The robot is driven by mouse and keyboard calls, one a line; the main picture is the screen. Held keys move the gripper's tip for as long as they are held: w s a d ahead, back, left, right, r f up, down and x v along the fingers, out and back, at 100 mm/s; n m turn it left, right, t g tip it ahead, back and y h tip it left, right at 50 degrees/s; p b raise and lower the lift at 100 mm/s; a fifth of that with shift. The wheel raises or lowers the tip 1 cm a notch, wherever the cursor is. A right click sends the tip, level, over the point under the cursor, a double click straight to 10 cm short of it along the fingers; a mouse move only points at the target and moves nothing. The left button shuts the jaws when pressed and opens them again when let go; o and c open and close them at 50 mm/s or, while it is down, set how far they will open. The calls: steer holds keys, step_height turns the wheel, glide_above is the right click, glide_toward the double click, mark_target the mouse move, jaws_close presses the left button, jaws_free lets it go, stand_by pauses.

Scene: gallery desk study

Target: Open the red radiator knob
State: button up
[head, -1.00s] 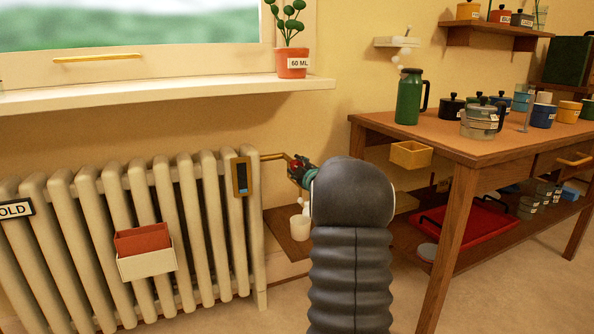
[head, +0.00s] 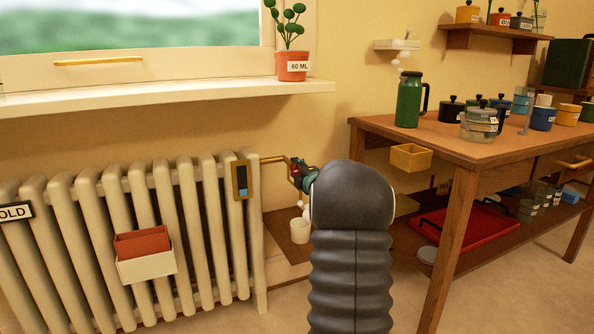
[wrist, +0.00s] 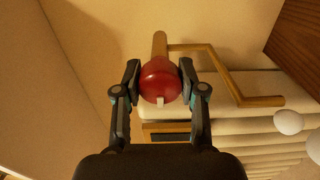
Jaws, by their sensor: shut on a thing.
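The red radiator knob (wrist: 160,80) sits between the two fingers of my gripper (wrist: 160,83) in the wrist view, with a pale mark on its near edge. My gripper is shut on it from both sides. A brass pipe (wrist: 228,72) runs behind the knob. In the head view my gripper (head: 300,171) is at the end of the brass pipe (head: 272,159), right of the cream radiator (head: 206,230). There the knob is mostly hidden by my gripper and arm. A brass-framed gauge with a blue part (head: 242,180) hangs on the radiator's right end.
A white cup (head: 299,230) stands on a low wooden board below the knob. A red and white box (head: 146,265) hangs on the radiator.

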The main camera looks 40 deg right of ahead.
stand_by(0.3)
steer(key=o, duration=1.1)
steer(key=shift+o, duration=0.2)
steer(key=v, duration=1.2)
steer(key=shift+a, duration=0.1)
